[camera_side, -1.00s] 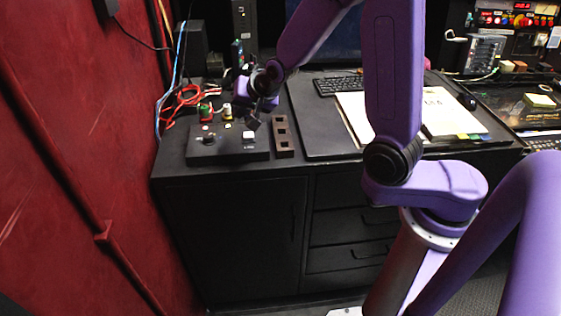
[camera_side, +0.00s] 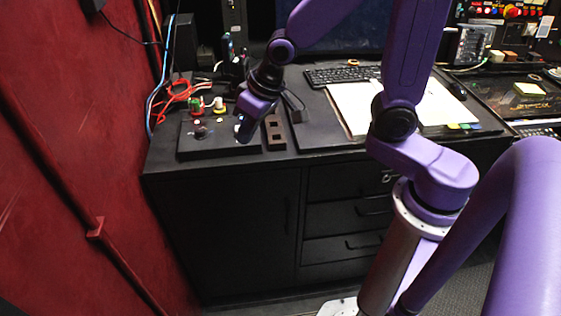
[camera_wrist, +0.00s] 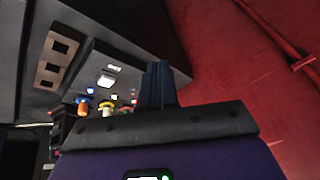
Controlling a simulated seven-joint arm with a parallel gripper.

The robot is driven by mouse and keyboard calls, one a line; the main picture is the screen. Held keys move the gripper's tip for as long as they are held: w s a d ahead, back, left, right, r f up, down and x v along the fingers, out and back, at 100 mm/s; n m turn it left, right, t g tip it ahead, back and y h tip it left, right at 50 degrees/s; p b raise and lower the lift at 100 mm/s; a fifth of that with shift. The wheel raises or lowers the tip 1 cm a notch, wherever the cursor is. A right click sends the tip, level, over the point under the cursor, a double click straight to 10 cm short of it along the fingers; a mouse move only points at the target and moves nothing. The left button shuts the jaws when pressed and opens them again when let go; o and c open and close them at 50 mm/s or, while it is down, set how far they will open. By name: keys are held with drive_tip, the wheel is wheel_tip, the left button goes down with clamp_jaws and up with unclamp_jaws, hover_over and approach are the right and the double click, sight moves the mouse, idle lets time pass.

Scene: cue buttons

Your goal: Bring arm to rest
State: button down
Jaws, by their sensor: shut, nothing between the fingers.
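The dark button box (camera_side: 190,152) lies on the desk at the left in the side view. My gripper (camera_side: 243,136) is over the box's right end, pointing down, and partly hides the buttons there. I cannot tell whether the fingertips touch the box.
A dark block with square holes (camera_side: 276,134) lies just right of the box; it also shows in the wrist view (camera_wrist: 54,60). Red cables (camera_side: 180,92) lie behind the box. A keyboard (camera_side: 340,76) and papers (camera_side: 365,107) lie farther right. A red wall (camera_side: 70,150) stands left.

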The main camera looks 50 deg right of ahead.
drive_tip(key=s+d+n+g, duration=0.1)
drive_tip(key=s+d+n, duration=0.1)
drive_tip(key=s, duration=0.5)
drive_tip(key=s+d+r+n+g+h, duration=0.1)
drive_tip(key=s+d+n, duration=0.1)
drive_tip(key=s+n, duration=0.3)
drive_tip(key=s+d+r+n+g, duration=0.1)
drive_tip(key=s+d+n, duration=0.1)
drive_tip(key=s, duration=0.7)
drive_tip(key=shift+s+d+n+g+h, duration=0.3)
drive_tip(key=shift+n+h, duration=0.1)
drive_tip(key=shift+n, duration=0.5)
